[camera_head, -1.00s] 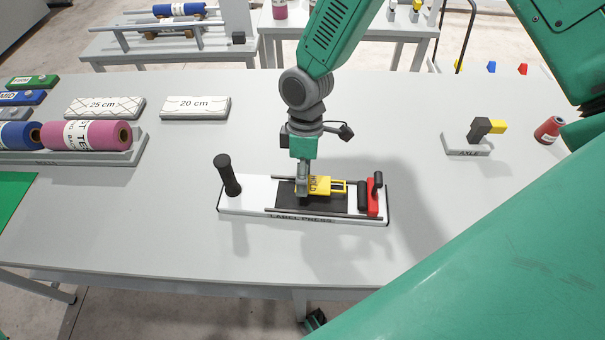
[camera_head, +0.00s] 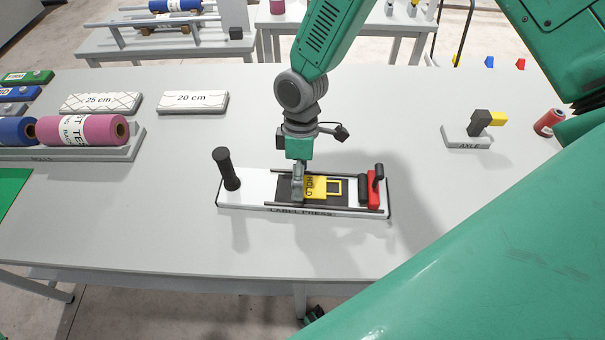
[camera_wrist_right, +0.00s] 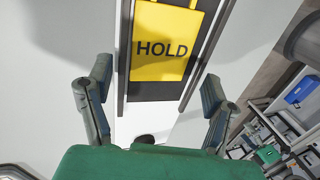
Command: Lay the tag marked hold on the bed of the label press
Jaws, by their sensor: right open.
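The yellow tag marked HOLD (camera_head: 322,188) lies flat on the dark bed (camera_head: 285,190) of the label press (camera_head: 255,185). It also shows in the right wrist view (camera_wrist_right: 165,45), between the two side rails. My right gripper (camera_head: 299,187) is at the left end of the tag, low over the press. In the right wrist view its two fingers (camera_wrist_right: 154,85) are spread wide, with nothing between them, and the tag is beyond their tips. My left gripper is not in view.
The press has a black upright post (camera_head: 226,169) at its left and a red carriage with a black roller (camera_head: 374,187) at its right. The table front is clear.

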